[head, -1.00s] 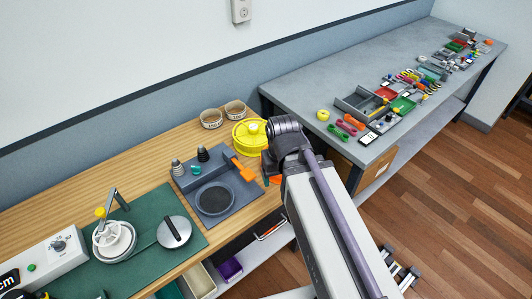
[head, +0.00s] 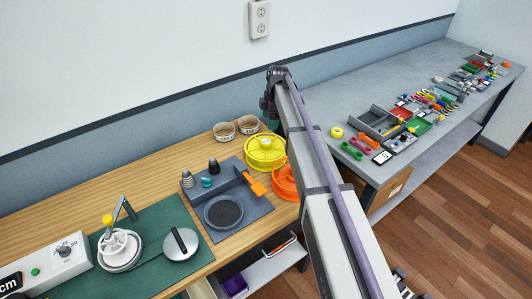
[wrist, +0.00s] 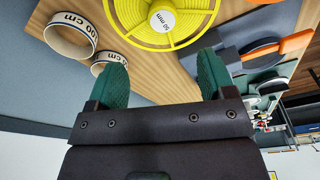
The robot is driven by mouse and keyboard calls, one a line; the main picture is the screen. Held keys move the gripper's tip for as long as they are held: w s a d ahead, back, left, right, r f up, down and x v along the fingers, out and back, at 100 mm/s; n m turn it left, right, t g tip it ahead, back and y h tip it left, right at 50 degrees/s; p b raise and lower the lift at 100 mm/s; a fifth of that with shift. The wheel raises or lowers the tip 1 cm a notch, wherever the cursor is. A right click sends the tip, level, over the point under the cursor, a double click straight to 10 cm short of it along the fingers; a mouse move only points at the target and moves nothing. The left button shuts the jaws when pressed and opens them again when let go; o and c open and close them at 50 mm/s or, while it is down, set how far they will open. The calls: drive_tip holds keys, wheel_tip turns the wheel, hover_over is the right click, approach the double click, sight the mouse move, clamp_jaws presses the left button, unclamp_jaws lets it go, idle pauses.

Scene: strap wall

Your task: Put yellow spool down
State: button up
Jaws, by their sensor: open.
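The yellow spool (head: 265,152) rests on the wooden bench in the head view, beside the grey tray's far right corner. In the wrist view the yellow spool (wrist: 165,18) shows its spoked face and a white "50 mm" label, cut off by the top edge. My gripper (wrist: 162,66) has two green fingers spread apart with nothing between them. The spool lies beyond the fingertips, apart from them as far as I can tell. In the head view my arm hides most of the gripper, near the wall behind the spool.
An orange spool (head: 284,182) sits close in front of the yellow one, partly behind my arm. Two tape rings (head: 224,131) stand behind it, to the left. A grey tray (head: 240,217) holds a dark disc and an orange-handled tool. A grey bench (head: 350,92) stands to the right.

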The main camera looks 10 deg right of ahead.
sight(266, 141)
drive_tip(key=f+b, duration=0.3)
drive_tip(key=a+f+b, duration=0.1)
drive_tip(key=f+b, duration=0.2)
drive_tip(key=f, duration=0.1)
drive_tip(key=f+b, duration=0.4)
drive_tip(key=shift+s+a, duration=0.2)
drive_tip(key=shift+a, duration=0.05)
drive_tip(key=shift+r, duration=0.35)
drive_tip(key=shift+c, duration=0.2)
clamp_jaws()
